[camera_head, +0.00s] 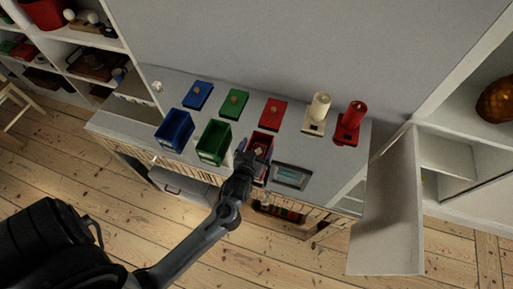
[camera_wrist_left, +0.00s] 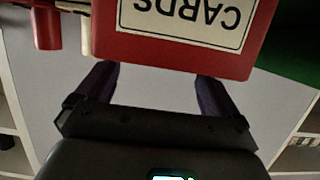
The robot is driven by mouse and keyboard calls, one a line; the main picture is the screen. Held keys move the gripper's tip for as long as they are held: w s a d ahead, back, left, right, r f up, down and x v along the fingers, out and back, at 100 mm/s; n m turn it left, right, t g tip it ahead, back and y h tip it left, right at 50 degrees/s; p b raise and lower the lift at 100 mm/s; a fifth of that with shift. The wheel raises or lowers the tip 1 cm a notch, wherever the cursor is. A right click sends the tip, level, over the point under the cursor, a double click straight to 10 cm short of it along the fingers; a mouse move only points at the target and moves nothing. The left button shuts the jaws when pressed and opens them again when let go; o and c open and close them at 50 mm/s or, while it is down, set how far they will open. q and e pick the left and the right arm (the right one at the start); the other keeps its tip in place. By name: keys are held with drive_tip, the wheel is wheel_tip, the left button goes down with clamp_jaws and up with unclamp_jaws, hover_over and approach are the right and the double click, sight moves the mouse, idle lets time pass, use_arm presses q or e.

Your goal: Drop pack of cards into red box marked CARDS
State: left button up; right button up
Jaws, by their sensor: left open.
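The red box (camera_head: 264,136) stands on the grey tabletop, at the right end of a row of open boxes. In the left wrist view, its front (camera_wrist_left: 120,45) fills the top, with a white CARDS label upside down. My left gripper (camera_head: 248,155) is open at the near side of the red box and hides part of it. In the wrist view, its two dark fingers (camera_wrist_left: 154,88) are apart with nothing between them. A small pale shape shows at the box opening; I cannot tell whether it is the pack of cards. My right gripper is not in view.
A blue box (camera_head: 174,130) and a green box (camera_head: 213,142) stand to the left. Blue (camera_head: 198,95), green (camera_head: 234,103) and red (camera_head: 273,112) lids lie behind.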

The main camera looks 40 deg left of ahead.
use_arm(q)
drive_tip(key=shift+s, duration=0.1)
drive_tip(key=p+v, duration=0.1)
drive_tip(key=v, duration=0.9)
drive_tip(key=shift+s+d, duration=0.15)
drive_tip(key=shift+s, duration=0.15)
drive_tip(key=shift+r, duration=0.15)
